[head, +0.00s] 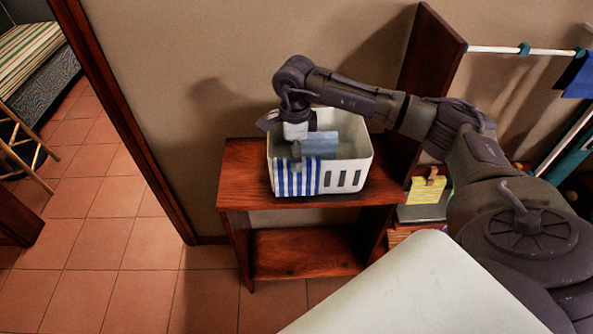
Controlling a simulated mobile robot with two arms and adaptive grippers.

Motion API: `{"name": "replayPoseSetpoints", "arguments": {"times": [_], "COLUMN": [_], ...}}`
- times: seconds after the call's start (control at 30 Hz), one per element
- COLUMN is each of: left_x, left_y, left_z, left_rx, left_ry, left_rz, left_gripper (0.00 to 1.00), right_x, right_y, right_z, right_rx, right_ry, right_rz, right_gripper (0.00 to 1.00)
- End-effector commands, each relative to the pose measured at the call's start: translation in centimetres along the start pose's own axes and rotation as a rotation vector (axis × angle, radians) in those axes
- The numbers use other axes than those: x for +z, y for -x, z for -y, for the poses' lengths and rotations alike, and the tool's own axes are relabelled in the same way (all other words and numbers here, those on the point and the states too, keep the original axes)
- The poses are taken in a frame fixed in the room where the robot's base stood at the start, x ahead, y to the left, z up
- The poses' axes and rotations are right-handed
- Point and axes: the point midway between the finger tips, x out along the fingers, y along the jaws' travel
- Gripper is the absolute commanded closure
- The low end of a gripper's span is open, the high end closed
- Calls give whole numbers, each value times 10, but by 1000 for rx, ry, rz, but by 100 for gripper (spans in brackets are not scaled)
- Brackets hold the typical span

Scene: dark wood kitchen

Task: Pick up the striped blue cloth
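The striped blue and white cloth (297,180) hangs over the front wall of a white slotted basket (348,178). A plain light-blue piece (321,144) shows just above it inside the basket; I cannot tell if it is part of the cloth. My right gripper (297,152), on the arm coming in from the right, points down at the basket's front left, at the cloth's top edge. Its fingers are small and partly overlap the cloth, so I cannot tell if they grip it. My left gripper is not in view.
The basket stands on a reddish wooden shelf unit (236,186) against the wall. A tall wooden panel (429,60) rises to its right. A drying rail (500,50) is at upper right. A pale surface (420,290) fills the lower right. Tiled floor (115,210) lies open at left.

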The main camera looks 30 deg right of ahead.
Motion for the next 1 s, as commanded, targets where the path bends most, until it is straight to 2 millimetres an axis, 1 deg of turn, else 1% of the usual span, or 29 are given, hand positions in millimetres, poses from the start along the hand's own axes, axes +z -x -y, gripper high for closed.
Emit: {"name": "replayPoseSetpoints", "arguments": {"times": [0.17,0.27,0.3,0.4,0.5,0.7,0.77,1.0], "left_x": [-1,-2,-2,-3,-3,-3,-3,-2], "left_y": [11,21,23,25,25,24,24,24], "left_z": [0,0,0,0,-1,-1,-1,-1], "left_rx": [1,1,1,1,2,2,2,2], "left_ry": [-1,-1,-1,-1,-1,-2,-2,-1], "left_rz": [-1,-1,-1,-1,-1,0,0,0], "left_gripper": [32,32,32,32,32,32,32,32], "right_x": [-2,-4,-4,-3,-4,-3,-3,-3], "right_y": [-13,-28,-35,-48,-54,-55,-55,-55], "right_z": [0,2,2,2,3,3,3,3], "right_rx": [3,5,4,4,1,0,0,1], "right_ry": [-2,-2,-2,-2,-1,-1,-1,-1], "right_rz": [-2,-2,-3,-1,0,0,1,1], "right_gripper": [31,31,31,31,31,31,40,80]}}
